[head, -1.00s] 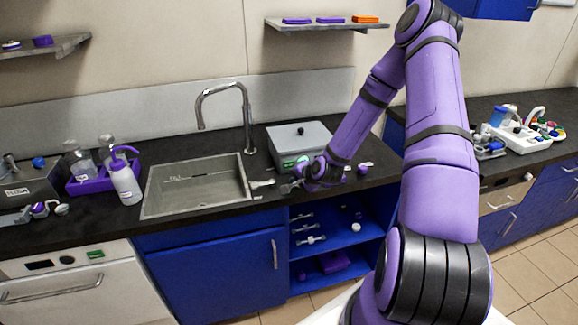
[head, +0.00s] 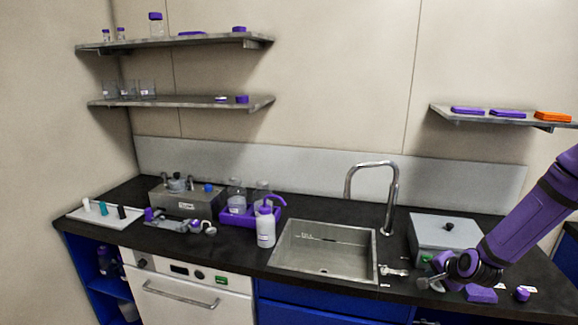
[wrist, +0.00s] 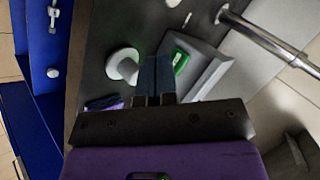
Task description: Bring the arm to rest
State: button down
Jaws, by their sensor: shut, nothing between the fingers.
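My purple arm reaches in from the right edge in the head view. My gripper (head: 424,284) is low over the dark counter, in front of the grey lidded box (head: 446,231) and to the right of the sink. In the wrist view, the fingers (wrist: 155,76) are together with nothing between them. The box's green display (wrist: 180,62) shows just beyond the fingertips there. I cannot tell how far the fingertips are from the counter.
The sink (head: 325,249) and its tall tap (head: 371,180) are left of the gripper. Purple blocks (head: 481,293) lie close to the wrist. A white wash bottle (head: 266,227) stands left of the sink. A wall shelf (head: 480,117) hangs above the box.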

jog(key=s+a+r+n+g+h, duration=0.1)
jog(key=s+a+r+n, duration=0.25)
jog(key=r, duration=0.55)
jog(key=s+a+r+n+g+h, duration=0.15)
jog(key=s+r, duration=0.25)
jog(key=r, duration=0.5)
jog(key=s+a+r+n+g, duration=0.1)
jog(key=s+a+r+n, duration=0.2)
jog(key=r, duration=0.6)
jog(key=s+a+r+n, duration=0.1)
jog(key=s+a+r, duration=0.1)
jog(key=s, duration=0.5)
jog(key=s+a+r+n+y, duration=0.1)
jog(key=s+r+n, duration=0.1)
jog(key=s+r, duration=0.3)
jog(key=s+a+r+n, duration=0.1)
jog(key=s+r, duration=0.3)
jog(key=s, duration=0.5)
jog(key=shift+s+a+r, duration=0.15)
jog(key=shift+s+a, duration=0.2)
jog(key=shift+a, duration=0.5)
